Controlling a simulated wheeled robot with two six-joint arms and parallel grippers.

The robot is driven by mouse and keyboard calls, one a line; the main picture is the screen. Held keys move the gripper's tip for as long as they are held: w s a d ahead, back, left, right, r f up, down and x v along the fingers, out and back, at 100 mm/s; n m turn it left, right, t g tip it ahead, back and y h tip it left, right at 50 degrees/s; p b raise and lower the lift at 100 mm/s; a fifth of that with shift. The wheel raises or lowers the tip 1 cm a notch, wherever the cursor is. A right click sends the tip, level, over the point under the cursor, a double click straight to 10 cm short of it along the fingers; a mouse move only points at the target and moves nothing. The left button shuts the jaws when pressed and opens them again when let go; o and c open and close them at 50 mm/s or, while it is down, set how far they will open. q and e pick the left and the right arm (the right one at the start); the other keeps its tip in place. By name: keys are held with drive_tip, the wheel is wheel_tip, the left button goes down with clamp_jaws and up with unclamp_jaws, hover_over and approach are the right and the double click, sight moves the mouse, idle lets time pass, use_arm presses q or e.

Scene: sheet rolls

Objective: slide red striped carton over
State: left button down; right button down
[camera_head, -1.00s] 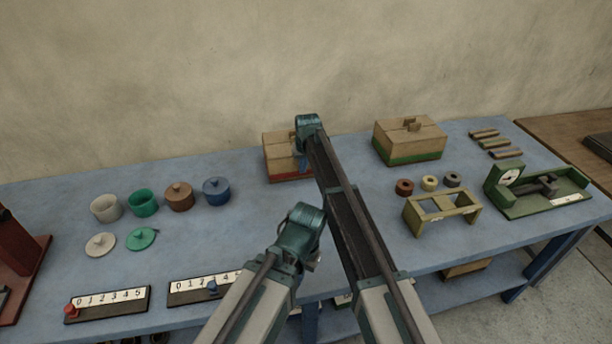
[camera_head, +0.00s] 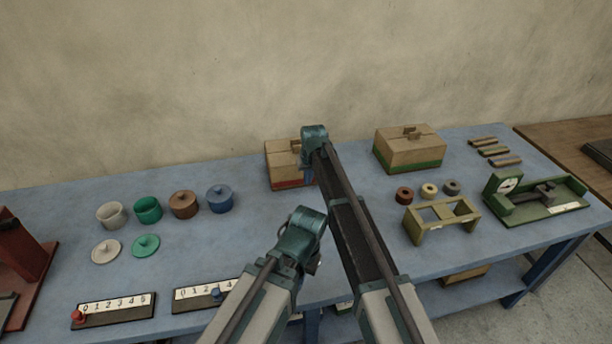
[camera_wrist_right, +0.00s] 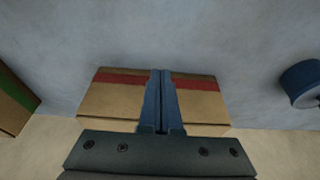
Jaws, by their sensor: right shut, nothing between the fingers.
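The red striped carton (camera_head: 283,170) is a tan box with a red band along its lower part, near the back of the blue table. My right arm hides its right part in the head view. In the right wrist view the carton (camera_wrist_right: 110,98) appears upside down behind my right gripper (camera_wrist_right: 160,78). The gripper's blue fingers are together and empty, crossing in front of the middle of the carton face. Whether they touch it I cannot tell. My left arm shows folded in the lower middle of the head view; its fingers are not visible.
A green striped carton (camera_head: 410,150) stands to the right. Several pots, including a blue one (camera_head: 219,198), stand to the left. A yellow-green stand (camera_head: 441,218) and a green gauge device (camera_head: 535,195) are at right. Table between pots and red striped carton is clear.

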drive_tip(key=p+v, duration=0.5)
drive_tip(key=v, duration=0.2)
drive_tip(key=shift+p, duration=0.35)
drive_tip(key=shift+r, duration=0.1)
